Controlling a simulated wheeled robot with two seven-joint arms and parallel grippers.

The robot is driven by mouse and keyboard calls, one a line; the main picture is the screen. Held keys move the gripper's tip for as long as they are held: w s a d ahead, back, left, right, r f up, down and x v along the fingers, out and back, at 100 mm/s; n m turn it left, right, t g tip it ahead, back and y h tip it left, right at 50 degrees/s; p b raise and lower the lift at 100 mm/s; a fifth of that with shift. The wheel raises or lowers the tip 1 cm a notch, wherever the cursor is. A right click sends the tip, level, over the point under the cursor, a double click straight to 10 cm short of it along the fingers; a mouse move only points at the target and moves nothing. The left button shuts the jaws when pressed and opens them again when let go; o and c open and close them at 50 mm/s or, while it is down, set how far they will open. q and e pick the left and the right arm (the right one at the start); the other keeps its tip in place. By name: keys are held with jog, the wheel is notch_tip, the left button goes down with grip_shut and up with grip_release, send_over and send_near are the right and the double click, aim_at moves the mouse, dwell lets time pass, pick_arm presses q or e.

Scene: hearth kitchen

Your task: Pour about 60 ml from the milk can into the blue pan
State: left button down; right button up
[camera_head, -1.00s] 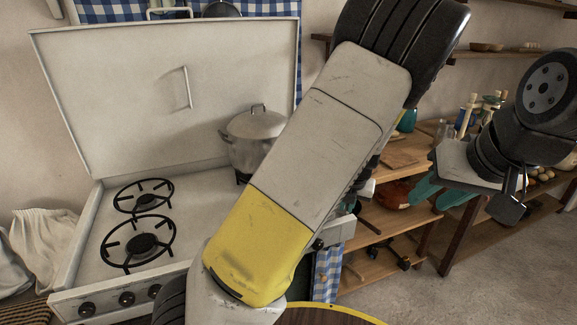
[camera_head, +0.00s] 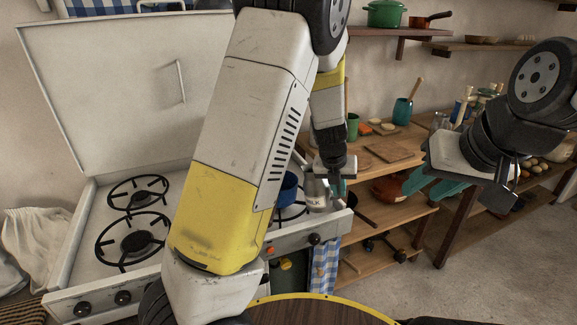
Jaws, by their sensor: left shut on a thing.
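The milk can (camera_head: 317,196) is a pale metal can with dark lettering at the right end of the stove. My left gripper (camera_head: 338,183) is shut on it at its upper right side; the fingers are small and partly hidden. The can looks about upright, and I cannot tell whether it touches the stove. The blue pan (camera_head: 288,188) is just left of the can, over the right burner. My left arm hides most of the pan.
The white stove (camera_head: 85,245) has its lid (camera_head: 110,95) raised and two bare burners at left. Wooden shelves (camera_head: 385,205) with a red pot, a teal mug and other wares stand right of it.

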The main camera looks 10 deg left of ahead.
pick_arm(q)
jog(key=shift+w+a+r+n+g+h+b, duration=0.15)
jog(key=shift+w+a+r+h+b, duration=0.1)
jog(key=shift+a+r+h, duration=0.35)
jog(key=shift+w+a+r+n+g+h+b, duration=0.2)
jog(key=shift+a+r+h, duration=0.25)
jog(key=shift+r+h, duration=0.2)
jog(key=a+r+h, duration=0.1)
jog(key=a+r+h+b, duration=0.1)
jog(key=r, duration=0.1)
jog(key=w+a+r+h+b, duration=0.1)
jog(key=shift+r+n+g+h, duration=0.35)
jog(key=shift+r, duration=0.05)
jog(key=a+r+h+b, duration=0.1)
jog(key=r+h+b, duration=0.2)
jog(key=a+r+n+g+h+b, duration=0.1)
jog(key=r, duration=0.1)
jog(key=shift+w+a, duration=0.3)
jog(key=shift+w+a+r+h, duration=0.1)
jog(key=shift+a+r+h, duration=0.15)
jog(key=shift+r+h, duration=0.2)
jog(key=shift+w+a+r+n+h, duration=0.2)
jog(key=shift+a+r+h, duration=0.15)
jog(key=shift+a+h, duration=0.15)
jog(key=shift+w+a+r+n+h, duration=0.2)
jog(key=shift+a+r+h, duration=0.15)
jog(key=shift+a, duration=0.2)
